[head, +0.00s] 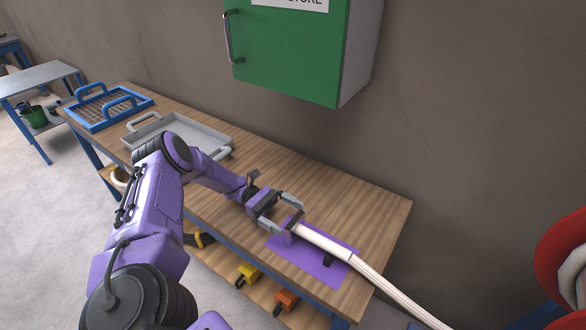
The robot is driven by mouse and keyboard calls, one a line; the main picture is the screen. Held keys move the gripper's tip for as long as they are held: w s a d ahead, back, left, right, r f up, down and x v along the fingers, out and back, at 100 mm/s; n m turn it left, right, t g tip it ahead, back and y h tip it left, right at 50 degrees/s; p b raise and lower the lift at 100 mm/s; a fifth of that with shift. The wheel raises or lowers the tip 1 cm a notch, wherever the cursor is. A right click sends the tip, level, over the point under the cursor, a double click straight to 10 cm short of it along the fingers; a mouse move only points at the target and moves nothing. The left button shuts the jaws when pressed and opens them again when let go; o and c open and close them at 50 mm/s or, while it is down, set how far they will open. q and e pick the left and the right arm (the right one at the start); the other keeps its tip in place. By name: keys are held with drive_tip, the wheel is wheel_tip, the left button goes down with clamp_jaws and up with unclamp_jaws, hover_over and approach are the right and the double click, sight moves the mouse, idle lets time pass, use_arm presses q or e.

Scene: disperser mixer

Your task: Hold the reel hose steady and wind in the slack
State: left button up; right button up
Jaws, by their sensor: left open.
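A white hose (398,290) runs from the workbench down to the lower right. Its thicker white end piece (322,241) lies over a purple plate (344,246) on the bench. My left gripper (292,215) is open at the near-left end of this piece. I cannot tell whether its fingers are around the end or just beside it. A red reel (562,248) with a pale hub is partly in view at the right edge. My right gripper is not in view.
The wooden workbench (365,205) also holds a grey tray (190,128) and a blue wire basket (105,108). A green cabinet (290,50) hangs on the wall above. Yellow (248,272) and orange (287,299) items sit on the shelf below. The bench's right end is clear.

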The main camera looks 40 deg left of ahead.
sight(292, 219)
use_arm(q)
drive_tip(key=d, duration=0.4)
drive_tip(key=shift+w+d, duration=0.25)
drive_tip(key=shift+w, duration=0.05)
drive_tip(key=shift+c, duration=0.3)
drive_tip(key=c, duration=1)
drive_tip(key=o, duration=0.4)
drive_tip(key=shift+c, duration=0.5)
